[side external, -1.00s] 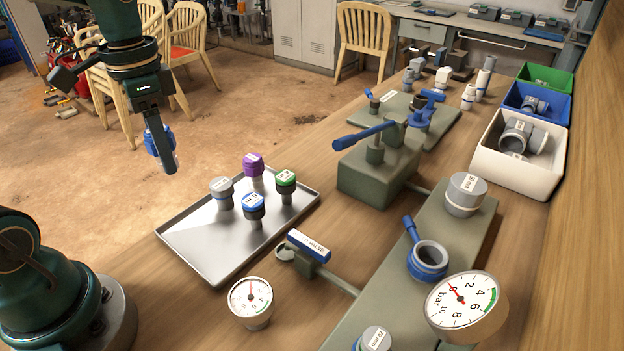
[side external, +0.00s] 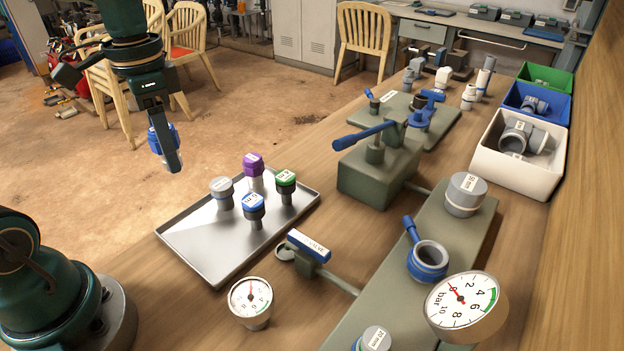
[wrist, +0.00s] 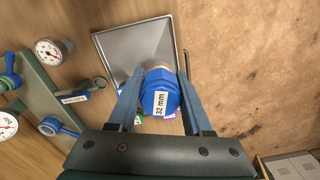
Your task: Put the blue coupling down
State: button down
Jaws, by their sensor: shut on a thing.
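My gripper (side external: 165,150) is shut on a blue coupling (side external: 155,140) and holds it in the air, to the left of and above the metal tray. In the wrist view the blue coupling (wrist: 161,92) sits between the two fingers, and its label reads "32 mm". The tray (side external: 190,240) lies on the wooden bench and holds several capped fittings: a grey one (side external: 221,192), a purple one (side external: 254,166), a green one (side external: 286,182) and a blue one (side external: 253,206). In the wrist view the far part of the tray (wrist: 125,50) looks bare, and the coupling hides some fittings.
A gauge (side external: 250,298) and a blue-handled valve (side external: 309,246) stand by the tray's right front. The manifold with a blue-ringed socket (side external: 428,262) and a larger gauge (side external: 466,300) is farther right. Bins (side external: 520,165) line the back right.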

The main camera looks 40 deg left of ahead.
jog(key=s+a+f+n, duration=0.2)
jog(key=s+a+n, duration=0.1)
jog(key=s+a, duration=0.45)
send_over(191, 231)
notch_tip(191, 231, down, 7)
jog(key=shift+f, duration=2.1)
jog(key=shift+f, duration=0.1)
jog(key=c, duration=0.6)
grip_release()
